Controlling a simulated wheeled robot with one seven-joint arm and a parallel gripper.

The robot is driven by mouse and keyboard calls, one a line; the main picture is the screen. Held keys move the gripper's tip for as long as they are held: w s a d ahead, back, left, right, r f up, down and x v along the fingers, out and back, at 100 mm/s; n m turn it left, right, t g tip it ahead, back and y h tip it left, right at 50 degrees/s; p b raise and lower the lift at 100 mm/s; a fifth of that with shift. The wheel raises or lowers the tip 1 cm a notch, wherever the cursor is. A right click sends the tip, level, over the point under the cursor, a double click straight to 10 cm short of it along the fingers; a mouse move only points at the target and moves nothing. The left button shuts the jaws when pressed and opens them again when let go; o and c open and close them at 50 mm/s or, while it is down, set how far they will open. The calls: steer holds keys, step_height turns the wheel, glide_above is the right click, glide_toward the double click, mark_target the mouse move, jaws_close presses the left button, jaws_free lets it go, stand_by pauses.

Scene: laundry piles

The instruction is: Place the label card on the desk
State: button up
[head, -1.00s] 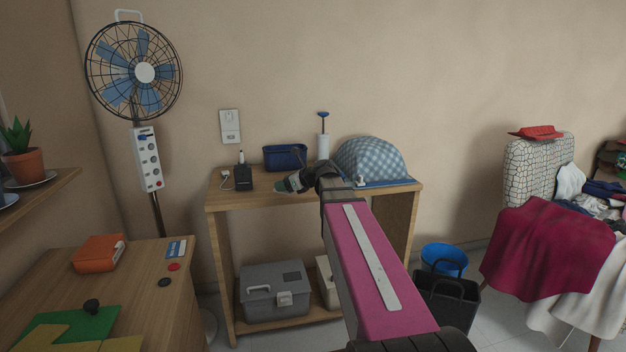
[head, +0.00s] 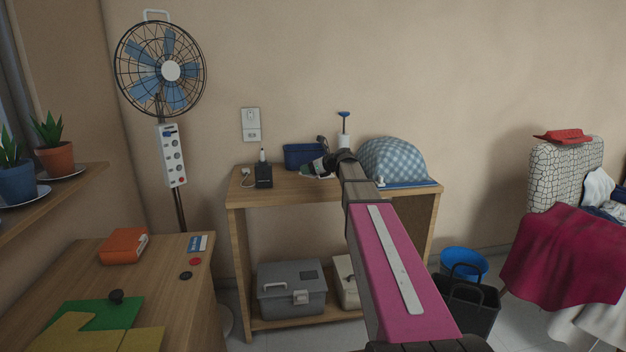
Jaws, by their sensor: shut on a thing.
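My gripper (head: 319,169), dark and partly hidden by my arm, is seen in front of the top of the wooden table by the wall. It is shut on a small green and white thing (head: 308,173), too small and covered to identify surely as the label card. A flat blue and white card (head: 198,243) lies on the wooden desk (head: 228,284) at the left, near its back right corner. My gripper is well to the right of this desk and beyond it.
The desk also bears an orange case (head: 123,246), red and black discs and green and yellow pieces. The wall table (head: 235,198) holds a blue bin (head: 303,156), a black box (head: 264,176) and a checked dome (head: 393,160). A fan (head: 165,70) stands behind.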

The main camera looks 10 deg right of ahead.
mark_target(312, 185)
steer(key=shift+w+d+f, duration=0.55)
steer(key=shift+d+f, duration=0.05)
steer(key=shift+f, duration=1.9)
steer(key=o, duration=0.9)
steer(key=shift+f, duration=0.1)
steer(key=v, duration=1.2)
